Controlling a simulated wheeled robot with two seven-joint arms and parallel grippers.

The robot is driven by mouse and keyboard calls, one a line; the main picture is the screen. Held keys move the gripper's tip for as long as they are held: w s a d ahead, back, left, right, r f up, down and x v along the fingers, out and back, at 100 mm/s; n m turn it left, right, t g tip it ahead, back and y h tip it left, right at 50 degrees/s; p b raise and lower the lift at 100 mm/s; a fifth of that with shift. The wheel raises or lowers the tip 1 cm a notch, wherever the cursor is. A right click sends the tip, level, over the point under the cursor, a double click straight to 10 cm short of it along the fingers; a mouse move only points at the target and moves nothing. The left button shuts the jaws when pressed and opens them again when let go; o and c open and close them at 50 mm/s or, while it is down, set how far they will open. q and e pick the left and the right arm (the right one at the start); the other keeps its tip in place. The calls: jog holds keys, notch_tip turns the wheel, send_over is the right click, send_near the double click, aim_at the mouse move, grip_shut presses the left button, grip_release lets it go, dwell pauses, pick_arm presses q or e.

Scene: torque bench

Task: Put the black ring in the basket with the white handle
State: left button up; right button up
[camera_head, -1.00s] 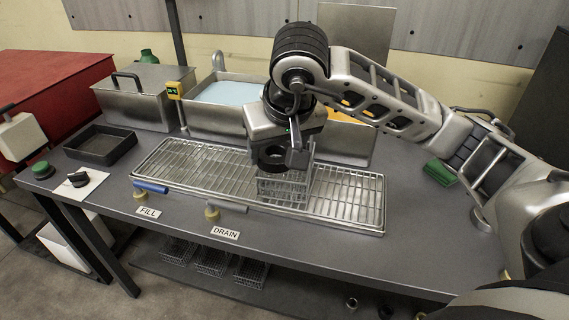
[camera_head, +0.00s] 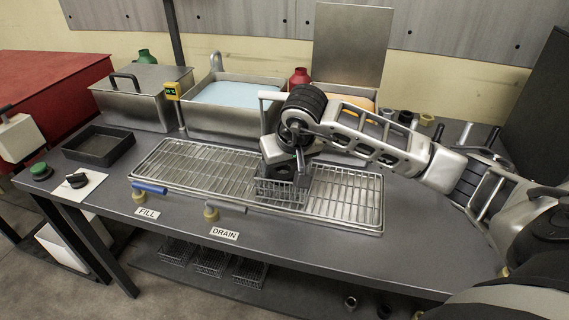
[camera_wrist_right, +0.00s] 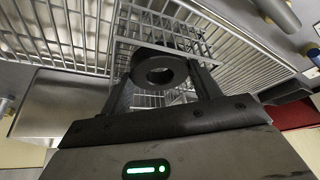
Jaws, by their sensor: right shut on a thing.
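The black ring (camera_wrist_right: 143,66) is held between the two fingers of my right gripper (camera_wrist_right: 165,82) in the right wrist view. In the head view my right gripper (camera_head: 287,175) is low at the wire basket (camera_head: 278,196), its fingertips at about rim height. The basket's wires show around and beneath the ring in the wrist view. The basket stands on the grated tray, and its white handle (camera_head: 268,95) rises behind my wrist. In the head view the ring is hard to make out against the gripper. My left gripper is out of view.
The grated drain tray (camera_head: 345,200) has free room on both sides of the basket. Behind it stand a tank of blue liquid (camera_head: 228,93) and an open-lidded orange tank, partly behind my arm. A black tray (camera_head: 99,146) lies left. Several wire baskets sit on the lower shelf.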

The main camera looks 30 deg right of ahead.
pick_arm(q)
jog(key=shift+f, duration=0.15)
pick_arm(e)
jog(key=shift+f+b, duration=0.2)
jog(key=shift+b, duration=0.15)
jog(key=shift+f+b, duration=0.35)
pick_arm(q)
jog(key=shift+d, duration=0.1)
pick_arm(e)
jog(key=shift+s, duration=0.1)
jog(key=o, duration=1.2)
jog(key=shift+f, duration=0.1)
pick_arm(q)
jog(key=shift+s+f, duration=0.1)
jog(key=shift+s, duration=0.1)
pick_arm(e)
jog(key=shift+s, duration=0.1)
jog(key=shift+a+r+p, duration=0.1)
jog(key=shift+r+p, duration=0.2)
jog(key=shift+p, duration=0.2)
pick_arm(q)
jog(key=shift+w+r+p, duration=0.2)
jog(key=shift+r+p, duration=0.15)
jog(key=shift+p, duration=0.1)
pick_arm(e)
jog(key=d+v, duration=0.1)
jog(key=v, duration=1.1)
jog(key=shift+a+r, duration=0.4)
